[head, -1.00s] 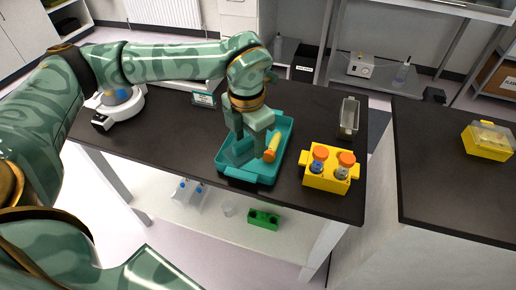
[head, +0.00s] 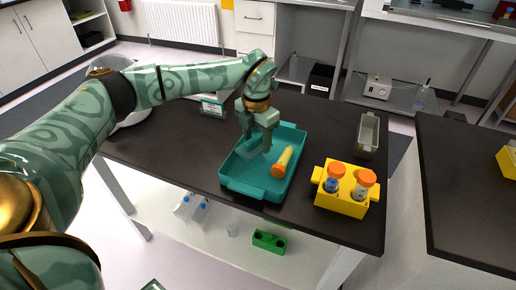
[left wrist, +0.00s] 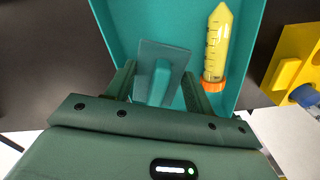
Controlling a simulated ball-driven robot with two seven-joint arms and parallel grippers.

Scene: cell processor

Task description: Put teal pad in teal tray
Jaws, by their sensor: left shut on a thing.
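The teal pad (left wrist: 163,68) is a flat square with a raised grip, between the fingers of my left gripper (left wrist: 155,85) in the left wrist view. In the head view my left gripper (head: 258,128) is shut on the pad (head: 251,148), over the far left part of the teal tray (head: 236,186). I cannot tell whether the pad touches the tray floor. The tray also shows in the left wrist view (left wrist: 115,22). A yellow tube with an orange cap (head: 284,160) lies in the tray, to the right of the pad. My right gripper is not in view.
A yellow rack (head: 341,200) with orange-capped tubes stands right of the tray. A grey metal container (head: 367,136) is behind it. A small sign (head: 212,107) stands at the back.

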